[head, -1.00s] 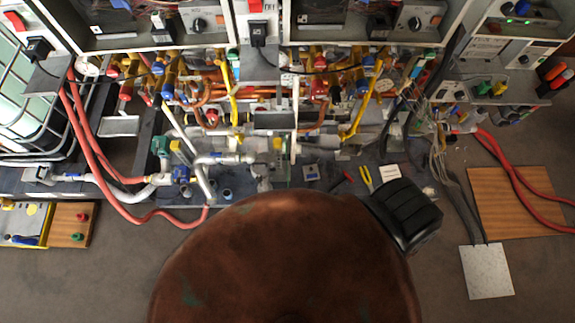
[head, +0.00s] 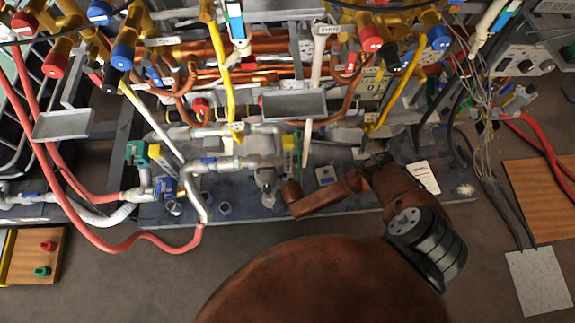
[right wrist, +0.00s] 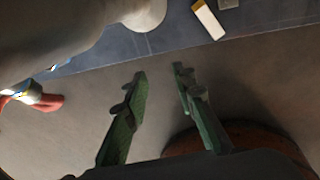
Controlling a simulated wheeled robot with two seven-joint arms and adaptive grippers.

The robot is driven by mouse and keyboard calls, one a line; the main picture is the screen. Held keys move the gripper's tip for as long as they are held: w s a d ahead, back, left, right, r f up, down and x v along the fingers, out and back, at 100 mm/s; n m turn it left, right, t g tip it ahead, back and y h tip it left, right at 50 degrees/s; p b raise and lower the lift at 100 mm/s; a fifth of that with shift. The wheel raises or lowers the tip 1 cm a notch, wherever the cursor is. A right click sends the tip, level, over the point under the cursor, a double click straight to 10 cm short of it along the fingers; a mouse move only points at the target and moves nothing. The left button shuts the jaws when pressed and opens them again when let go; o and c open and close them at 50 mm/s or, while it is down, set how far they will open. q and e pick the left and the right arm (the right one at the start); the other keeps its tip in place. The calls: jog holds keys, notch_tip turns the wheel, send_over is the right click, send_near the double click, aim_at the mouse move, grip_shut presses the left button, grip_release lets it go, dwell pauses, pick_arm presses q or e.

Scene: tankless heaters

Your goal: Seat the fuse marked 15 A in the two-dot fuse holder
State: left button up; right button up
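I cannot make out the fuse marked 15 A or the two-dot fuse holder for certain in either view. In the right wrist view my right gripper (right wrist: 160,72) is open, its two green fingers apart with nothing between them. A small white block with an orange-yellow edge (right wrist: 207,18) lies on the dark grey bench top, beyond the fingertips. In the head view my right arm reaches over the bench's front edge; its fingers are not clear there. My left gripper is not in view.
Copper, yellow and grey pipes with red and blue valves crowd the back. A grey tray (head: 293,104) sits among them. Red hoses (head: 120,236) loop at left; grey cables hang at right. A wooden board (head: 545,195) and pale plate (head: 540,285) lie right.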

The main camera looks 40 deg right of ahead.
jog(key=d+f+n+b, duration=0.1)
jog(key=d, duration=0.1)
jog(key=s+d+f+n+g+h+b, duration=0.1)
jog(key=d+f+n, duration=0.1)
jog(key=s+d+f+n+b, duration=0.1)
jog(key=d+f+b, duration=0.1)
jog(key=shift+d+f+n+h, duration=0.1)
jog(key=shift+d+n+h, duration=0.2)
jog(key=shift+d+n, duration=0.1)
jog(key=shift+d+f+b, duration=0.2)
jog(key=shift+f+b, duration=0.1)
jog(key=shift+f, duration=0.25)
jog(key=shift+d+f+b, duration=0.2)
jog(key=shift+f+b, duration=0.1)
jog(key=shift+f, duration=0.5)
notch_tip(320, 180, down, 4)
jog(key=b, duration=0.3)
jog(key=shift+d+f, duration=0.1)
jog(key=shift+f, duration=0.15)
jog(key=shift+w+f, duration=0.1)
jog(key=shift+f, duration=0.1)
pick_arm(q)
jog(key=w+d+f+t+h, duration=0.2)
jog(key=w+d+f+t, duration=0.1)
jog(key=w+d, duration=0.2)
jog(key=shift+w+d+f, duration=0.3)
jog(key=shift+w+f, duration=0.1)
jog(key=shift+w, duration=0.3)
pick_arm(e)
jog(key=shift+c, duration=0.5)
